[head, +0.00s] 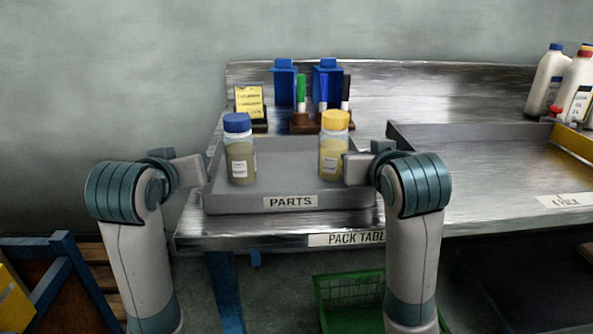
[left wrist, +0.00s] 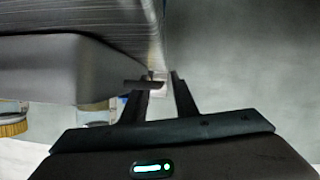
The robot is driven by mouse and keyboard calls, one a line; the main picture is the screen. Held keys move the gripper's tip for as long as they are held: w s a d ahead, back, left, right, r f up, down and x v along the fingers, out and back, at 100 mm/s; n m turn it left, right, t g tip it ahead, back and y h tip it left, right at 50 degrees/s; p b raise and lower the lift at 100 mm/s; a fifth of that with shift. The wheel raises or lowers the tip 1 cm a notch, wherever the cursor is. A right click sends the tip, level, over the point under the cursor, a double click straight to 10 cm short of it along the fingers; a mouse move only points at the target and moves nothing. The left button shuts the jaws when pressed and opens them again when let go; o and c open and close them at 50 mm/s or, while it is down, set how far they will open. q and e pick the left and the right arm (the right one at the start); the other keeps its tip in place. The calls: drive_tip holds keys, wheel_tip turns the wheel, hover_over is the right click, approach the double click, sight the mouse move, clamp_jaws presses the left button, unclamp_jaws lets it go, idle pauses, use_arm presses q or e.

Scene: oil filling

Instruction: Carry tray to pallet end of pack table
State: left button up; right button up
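A grey tray (head: 235,202) labelled PARTS sits at the left end of the steel pack table (head: 280,226). It holds a blue-capped bottle (head: 241,165) at left and a yellow-capped bottle (head: 333,160) at right, both upright. My left gripper (head: 192,172) is at the tray's left side. In the left wrist view its fingers (left wrist: 160,92) stand slightly apart beside the tray (left wrist: 85,80); firm contact is unclear. My right gripper (head: 357,169) is at the tray's right side, its fingertips hard to make out.
Behind the tray stand a yellow note holder (head: 249,101), a marker stand (head: 303,121) and blue holders (head: 285,83). A second tray (head: 440,132) lies to the right, with white bottles (head: 549,78) farther right. A green crate (head: 350,291) is below the table.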

wheel_tip(320, 180, up, 31)
drive_tip(key=p, duration=3)
drive_tip(key=shift+p, duration=0.35)
wheel_tip(320, 180, up, 10)
drive_tip(key=shift+f, duration=0.1)
idle(0.3)
